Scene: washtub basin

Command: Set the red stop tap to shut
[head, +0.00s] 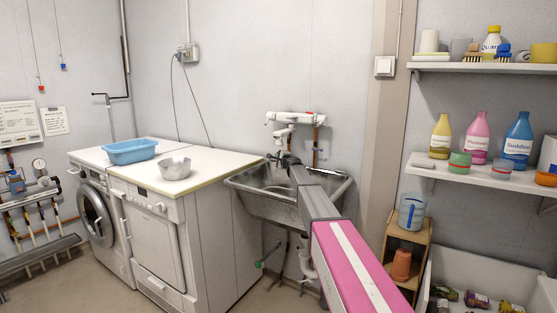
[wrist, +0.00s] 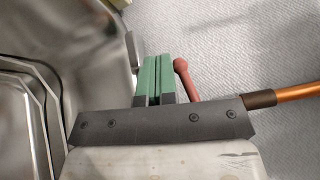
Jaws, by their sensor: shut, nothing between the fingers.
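The red stop tap shows in the wrist view as a red lever with a rounded end (wrist: 186,76), just right of my fingers and partly hidden below by my gripper's dark bracket. My gripper (wrist: 152,62) has green fingers, shut together with nothing between them. The fingers lie beside the lever with a narrow gap; I cannot tell whether they touch at the base. A copper pipe (wrist: 295,96) with a dark collar runs in from the right towards the lever. In the head view my arm reaches over the sink and the fingertips are too small to make out.
The metal sink (head: 262,205) lies below my arm, and its shiny basin fills the left of the wrist view. A white wall tap (head: 295,118) is above it. A worktop with a grey bowl (head: 174,168) and blue tub (head: 130,151) stands left. Shelves with bottles stand right.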

